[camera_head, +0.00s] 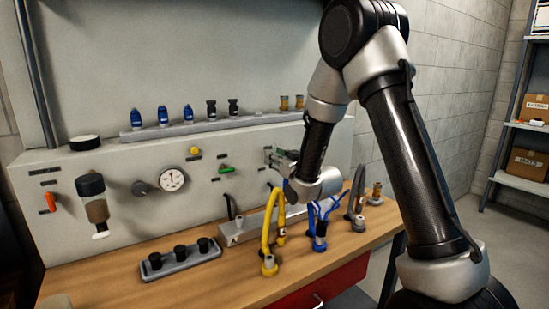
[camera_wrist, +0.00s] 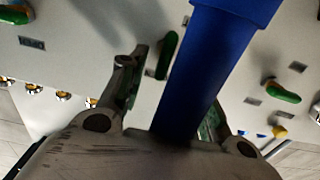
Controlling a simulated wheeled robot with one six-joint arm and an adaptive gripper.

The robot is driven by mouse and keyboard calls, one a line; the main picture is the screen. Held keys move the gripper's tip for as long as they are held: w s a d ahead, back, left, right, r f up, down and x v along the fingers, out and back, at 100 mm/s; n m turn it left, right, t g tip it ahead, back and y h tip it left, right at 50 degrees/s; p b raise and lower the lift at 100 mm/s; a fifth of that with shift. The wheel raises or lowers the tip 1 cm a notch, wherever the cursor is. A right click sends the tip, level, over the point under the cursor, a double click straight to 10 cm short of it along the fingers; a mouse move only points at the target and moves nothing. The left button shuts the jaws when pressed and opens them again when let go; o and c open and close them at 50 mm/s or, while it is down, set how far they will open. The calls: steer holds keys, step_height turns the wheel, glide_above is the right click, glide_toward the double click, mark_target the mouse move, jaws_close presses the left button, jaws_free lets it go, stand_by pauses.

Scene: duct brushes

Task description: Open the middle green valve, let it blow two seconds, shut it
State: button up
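My gripper (camera_head: 278,158) is in front of the panel, over the bench. In the wrist view its left finger stands clear of the right finger, with a gap between them; the right fingertip is hidden. A green valve handle (camera_wrist: 168,55) on the panel shows just beyond the left fingertip; it looks like the middle one and is apart from the finger. Another green valve (camera_head: 226,169) is left of my gripper in the head view and shows at right in the wrist view (camera_wrist: 283,90). A broad blue shaft (camera_wrist: 203,65) covers the middle of the wrist view; what it belongs to is unclear.
A yellow hose (camera_head: 278,225) and blue hoses (camera_head: 320,228) stand on the wooden bench (camera_head: 215,285) below my gripper. A pressure gauge (camera_head: 171,179), a yellow knob (camera_head: 195,151) and an orange-red handle (camera_head: 50,202) are on the panel. A rack with black pieces (camera_head: 181,262) lies at the front.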

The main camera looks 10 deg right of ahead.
steer(key=shift+w+a, duration=0.15)
steer(key=shift+w, duration=0.35)
jaws_close()
steer(key=shift+m, duration=0.3)
steer(key=shift+w+d+f+m, duration=0.1)
steer(key=shift+d+f+m, duration=0.25)
steer(key=shift+m, duration=2.5)
steer(key=shift+w+d+f+m, duration=0.1)
steer(key=shift+d+f+m, duration=0.25)
steer(key=shift+m, duration=2.55)
steer(key=shift+w+d+f+m, duration=0.1)
steer(key=shift+d+f+m, duration=0.25)
steer(key=shift+m, duration=2.5)
